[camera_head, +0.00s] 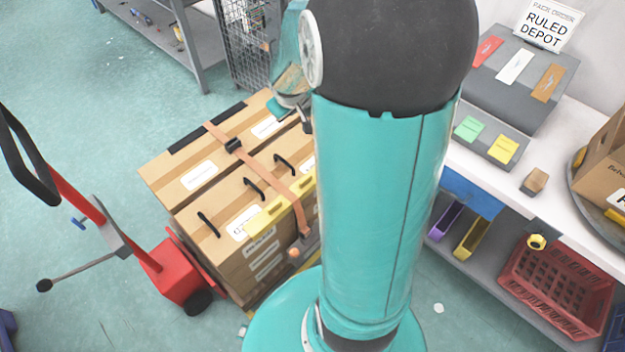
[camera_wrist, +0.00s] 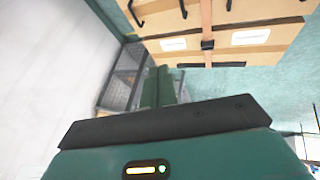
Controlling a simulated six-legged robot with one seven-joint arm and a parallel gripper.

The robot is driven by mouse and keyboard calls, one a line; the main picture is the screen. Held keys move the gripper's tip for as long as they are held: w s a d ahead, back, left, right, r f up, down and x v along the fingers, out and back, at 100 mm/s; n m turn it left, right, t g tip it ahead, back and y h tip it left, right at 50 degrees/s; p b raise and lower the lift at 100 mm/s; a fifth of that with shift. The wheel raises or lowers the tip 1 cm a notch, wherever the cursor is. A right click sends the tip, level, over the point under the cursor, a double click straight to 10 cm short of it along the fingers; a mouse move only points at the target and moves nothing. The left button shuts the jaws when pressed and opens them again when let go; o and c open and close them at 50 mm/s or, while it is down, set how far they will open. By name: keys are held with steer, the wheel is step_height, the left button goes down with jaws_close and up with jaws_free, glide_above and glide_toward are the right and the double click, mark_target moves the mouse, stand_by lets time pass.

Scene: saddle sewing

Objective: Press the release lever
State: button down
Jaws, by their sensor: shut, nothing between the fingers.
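A lever rod with a black knob (camera_head: 44,285) sticks out to the left of the red pallet jack (camera_head: 180,270). A black buckle (camera_head: 233,146) sits on the orange strap (camera_head: 222,134) over the cardboard boxes (camera_head: 200,180); it also shows in the wrist view (camera_wrist: 208,44). I cannot tell which of these is the release lever. My gripper (camera_wrist: 158,72) is shut and empty, its green fingers side by side in the wrist view. In the head view it is mostly hidden behind my arm, near the far right end of the boxes, apart from the buckle and the knob.
A white bench (camera_head: 560,210) with a grey sample board (camera_head: 530,75) stands at the right, a red crate (camera_head: 555,285) on its lower shelf. A wire cage (camera_head: 250,45) and grey shelf (camera_head: 190,45) stand at the back. The floor left of the boxes is mostly clear.

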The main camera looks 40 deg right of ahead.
steer(key=s+d+f+y, duration=0.1)
steer(key=d+f, duration=0.6)
steer(key=f, duration=0.6)
steer(key=s+d+f+y, duration=0.1)
steer(key=s+d+f, duration=0.1)
steer(key=d+f, duration=0.8)
steer(key=s+a+f+t, duration=0.1)
steer(key=s+a+f, duration=0.1)
steer(key=f, duration=0.6)
steer(key=s+a+f+m+t+y, duration=0.1)
steer(key=s+a+f+t, duration=0.1)
steer(key=f, duration=0.6)
steer(key=s+a+f+t, duration=0.1)
steer(key=s+f, duration=0.3)
steer(key=f, duration=0.4)
steer(key=shift+s+a+f+t+y, duration=0.15)
steer(key=shift+s+a+t+y, duration=0.2)
steer(key=shift+a, duration=0.3)
steer(key=shift+w, duration=0.1)
steer(key=w+f, duration=0.1)
steer(key=f, duration=0.1)
steer(key=w+f, duration=0.2)
steer(key=f, duration=0.1)
steer(key=w+f, duration=0.1)
steer(key=f, duration=0.2)
steer(key=shift+w+a+f, duration=0.15)
steer(key=shift+f, duration=0.05)
steer(key=shift+s+f, duration=0.15)
steer(key=shift+s, duration=0.15)
